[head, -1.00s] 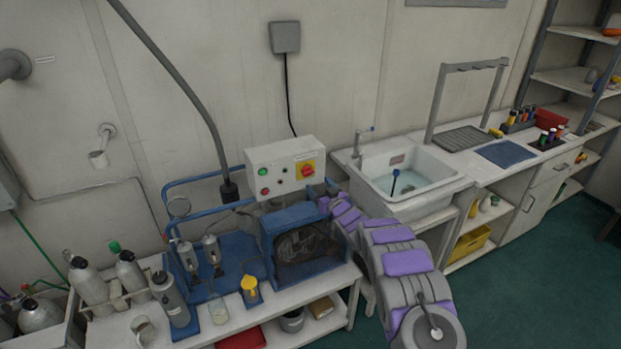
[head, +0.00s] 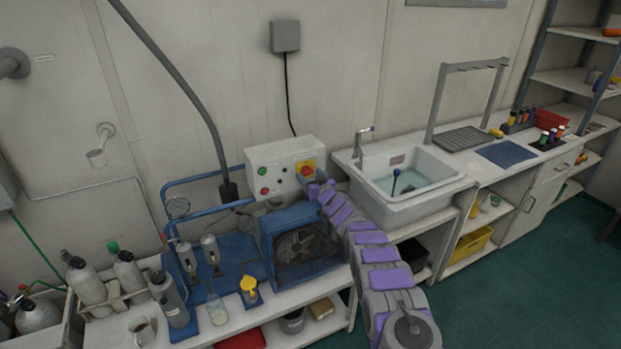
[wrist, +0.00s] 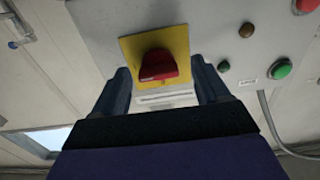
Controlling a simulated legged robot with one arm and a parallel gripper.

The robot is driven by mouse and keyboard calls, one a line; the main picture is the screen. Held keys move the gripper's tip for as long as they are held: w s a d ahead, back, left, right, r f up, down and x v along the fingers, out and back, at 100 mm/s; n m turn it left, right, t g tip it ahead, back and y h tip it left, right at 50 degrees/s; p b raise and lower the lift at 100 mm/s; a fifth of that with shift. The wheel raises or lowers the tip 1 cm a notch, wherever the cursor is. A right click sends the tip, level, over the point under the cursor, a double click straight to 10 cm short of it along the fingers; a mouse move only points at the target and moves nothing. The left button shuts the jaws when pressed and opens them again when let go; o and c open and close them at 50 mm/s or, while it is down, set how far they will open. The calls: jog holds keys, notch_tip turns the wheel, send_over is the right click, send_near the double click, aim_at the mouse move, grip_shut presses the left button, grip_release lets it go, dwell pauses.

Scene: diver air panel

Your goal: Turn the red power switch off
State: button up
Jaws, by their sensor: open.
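The red power switch (head: 307,170) is a rotary knob on a yellow plate, at the right end of the white control box (head: 270,160). In the wrist view the red knob (wrist: 158,66) is close ahead, with the yellow plate (wrist: 130,48) around it. My gripper (wrist: 161,70) is open, with one dark finger on each side of the knob in the picture. I cannot tell whether the fingers touch it. In the head view my gripper (head: 318,186) is just below and right of the switch, partly hidden by the arm.
Green (wrist: 281,69) and red (wrist: 306,5) buttons share the panel. The blue compressor (head: 300,240) stands below the box, close to my arm. The sink (head: 405,180) is at the right. Bottles (head: 125,275) stand at the left of the bench.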

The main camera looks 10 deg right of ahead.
jog(key=shift+w, duration=0.4)
jog(key=c, duration=1.1)
